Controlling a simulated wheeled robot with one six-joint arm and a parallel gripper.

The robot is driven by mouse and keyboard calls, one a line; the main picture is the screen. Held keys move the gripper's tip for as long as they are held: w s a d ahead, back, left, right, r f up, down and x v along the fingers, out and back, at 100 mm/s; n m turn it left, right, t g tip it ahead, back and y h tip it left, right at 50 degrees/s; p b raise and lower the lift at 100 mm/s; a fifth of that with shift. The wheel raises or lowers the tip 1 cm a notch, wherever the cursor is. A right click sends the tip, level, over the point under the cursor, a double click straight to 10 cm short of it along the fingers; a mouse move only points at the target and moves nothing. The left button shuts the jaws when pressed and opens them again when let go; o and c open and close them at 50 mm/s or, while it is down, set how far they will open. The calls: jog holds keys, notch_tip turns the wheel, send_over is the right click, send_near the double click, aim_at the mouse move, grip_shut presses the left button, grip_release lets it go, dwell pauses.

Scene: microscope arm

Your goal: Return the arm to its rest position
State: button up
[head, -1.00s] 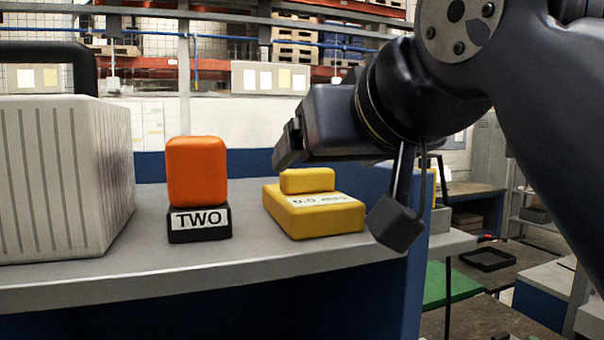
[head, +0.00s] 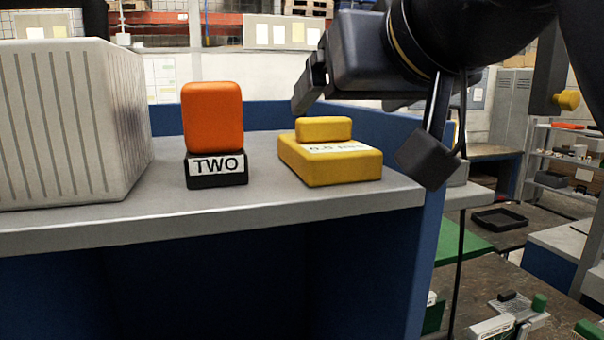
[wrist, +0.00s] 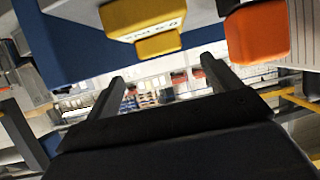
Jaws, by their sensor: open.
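My gripper (head: 308,88) is at the upper middle of the head view, at the end of my dark arm. It is above and just left of the yellow block (head: 331,163), which has a smaller yellow piece on top. In the wrist view my gripper (wrist: 163,72) shows two dark fingers spread wide with nothing between them. The yellow block (wrist: 145,18) also shows there, upside down at the top edge. No separate rest stand for the arm can be made out.
An orange block (head: 213,118) stands on a black base marked TWO (head: 217,168). A ribbed pale case (head: 70,125) is at the left on the grey counter (head: 330,204). Shelves and a green surface lie to the right.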

aim_at(325, 118)
jog(key=p+x, duration=0.1)
jog(key=x, duration=0.7)
jog(key=shift+w+f, duration=0.15)
jog(key=shift+w, duration=0.2)
jog(key=shift+w+a, duration=0.1)
jog(key=shift+w, duration=0.05)
jog(key=shift+r, duration=1.2)
jog(key=shift+f, duration=0.1)
